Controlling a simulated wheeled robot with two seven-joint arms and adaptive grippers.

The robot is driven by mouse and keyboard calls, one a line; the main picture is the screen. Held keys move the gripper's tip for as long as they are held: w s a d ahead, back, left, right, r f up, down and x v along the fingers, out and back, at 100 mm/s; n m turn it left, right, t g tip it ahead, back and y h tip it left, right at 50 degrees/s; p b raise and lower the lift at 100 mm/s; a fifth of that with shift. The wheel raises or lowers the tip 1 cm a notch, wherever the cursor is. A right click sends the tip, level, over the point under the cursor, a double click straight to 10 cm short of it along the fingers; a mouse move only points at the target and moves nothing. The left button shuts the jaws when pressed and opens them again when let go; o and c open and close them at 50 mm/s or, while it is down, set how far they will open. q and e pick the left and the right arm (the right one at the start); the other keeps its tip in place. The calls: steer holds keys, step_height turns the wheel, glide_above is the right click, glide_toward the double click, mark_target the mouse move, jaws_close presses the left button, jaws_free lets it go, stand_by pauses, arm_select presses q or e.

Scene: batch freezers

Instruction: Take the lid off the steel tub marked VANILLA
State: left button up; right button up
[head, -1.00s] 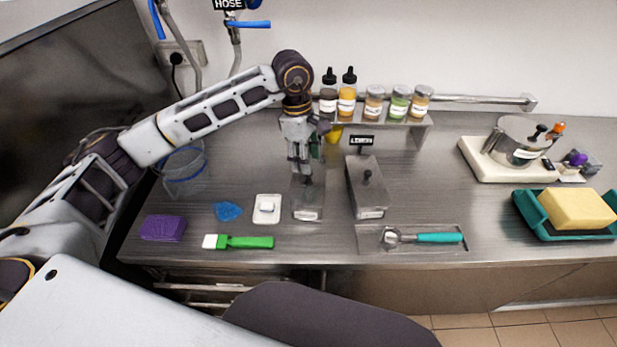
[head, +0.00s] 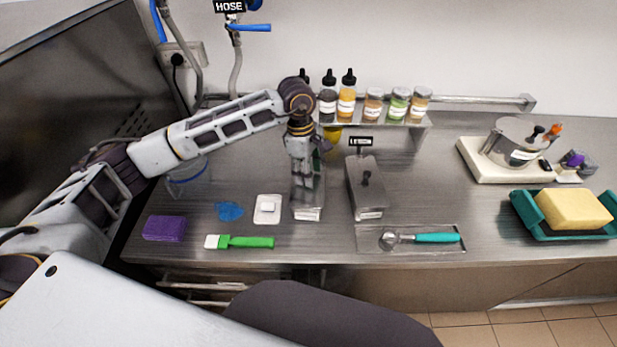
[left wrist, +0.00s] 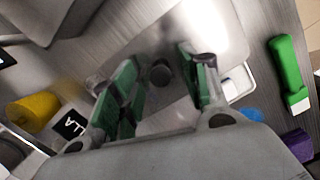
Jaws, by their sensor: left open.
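The steel tub (head: 308,213) under my left gripper is a narrow metal box with a white label on its front. In the left wrist view a black sign (left wrist: 72,124) beside it shows the letters "LLA". My left gripper (head: 304,181) points down over this tub. In the left wrist view its green-padded fingers are open, one on each side of a dark round knob (left wrist: 160,72) on the lid. Whether the fingers touch the knob I cannot tell. In the head view the gripper hides the knob and much of the lid. My right gripper is not in view.
A second lidded steel tub (head: 364,190) stands close on the right, by a LEMON sign (head: 361,141). A bottle shelf (head: 375,123) is behind. A white dish (head: 267,217), blue cloth (head: 229,210), green brush (head: 245,242), purple block (head: 164,228) and scoop (head: 436,238) lie in front.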

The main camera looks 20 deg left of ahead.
arm_select(q)
steer(key=shift+f, duration=0.15)
stand_by(0.3)
jaws_close()
